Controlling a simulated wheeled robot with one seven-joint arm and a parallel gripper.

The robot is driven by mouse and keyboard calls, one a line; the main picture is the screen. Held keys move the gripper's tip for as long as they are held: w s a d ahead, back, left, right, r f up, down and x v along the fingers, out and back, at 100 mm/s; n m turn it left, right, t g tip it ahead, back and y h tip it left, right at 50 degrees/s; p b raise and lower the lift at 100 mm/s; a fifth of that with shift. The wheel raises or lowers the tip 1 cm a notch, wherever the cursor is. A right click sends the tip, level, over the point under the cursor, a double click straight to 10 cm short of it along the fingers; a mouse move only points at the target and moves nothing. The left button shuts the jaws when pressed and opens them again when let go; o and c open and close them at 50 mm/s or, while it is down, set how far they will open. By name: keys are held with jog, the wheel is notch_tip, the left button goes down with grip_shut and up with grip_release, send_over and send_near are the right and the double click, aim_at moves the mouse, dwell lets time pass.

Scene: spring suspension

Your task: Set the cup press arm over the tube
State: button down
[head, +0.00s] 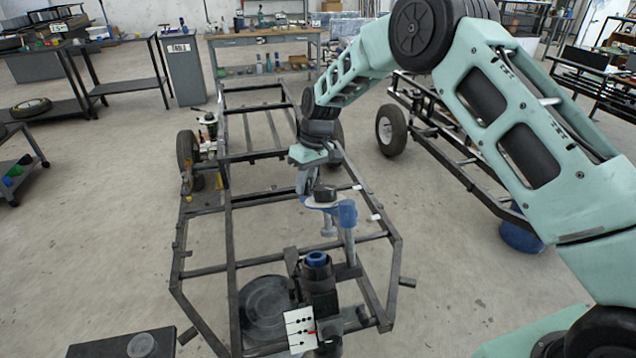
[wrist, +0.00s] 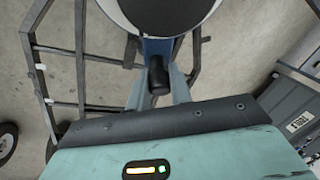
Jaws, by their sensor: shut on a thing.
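The cup press arm (head: 347,213) has a blue end on top of an upright grey post (head: 350,248), with a pale round plate and dark top reaching left from it. A short grey piece hangs below the plate. The tube (head: 317,275), a dark upright cylinder with a blue ring at its top, stands nearer the camera, left of the post. The plate is beyond the tube, not above it. My gripper (head: 311,192) is at the plate's far side. In the wrist view, my gripper (wrist: 157,85) has its fingers on both sides of the press arm's black handle (wrist: 157,72).
A black tubular frame (head: 228,260) surrounds the tube. A round dark disc (head: 265,300) and a white card with black dots (head: 299,328) are beside the tube. A dark box (head: 100,350) is at lower left. Open floor (head: 90,260) lies left of the frame.

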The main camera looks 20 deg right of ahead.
jog(key=s+a+r+n+g+y, duration=0.1)
jog(key=s+a+r+n+g, duration=0.1)
jog(key=s+a+n, duration=0.3)
jog(key=s+a+r+n+g+y+b, duration=0.1)
jog(key=s+a+r+n, duration=0.3)
jog(key=s+n, duration=0.4)
jog(key=shift+s+a+n+g+b, duration=0.3)
jog(key=shift+s+a+n+g, duration=0.15)
jog(key=shift+a+g, duration=0.4)
jog(key=shift+s+r, duration=0.1)
jog(key=c, duration=1.3)
grip_release()
jog(key=shift+o, duration=0.2)
jog(key=shift+d, duration=0.1)
jog(key=b+v, duration=0.2)
jog(key=v, duration=1.5)
jog(key=shift+d+r, duration=0.1)
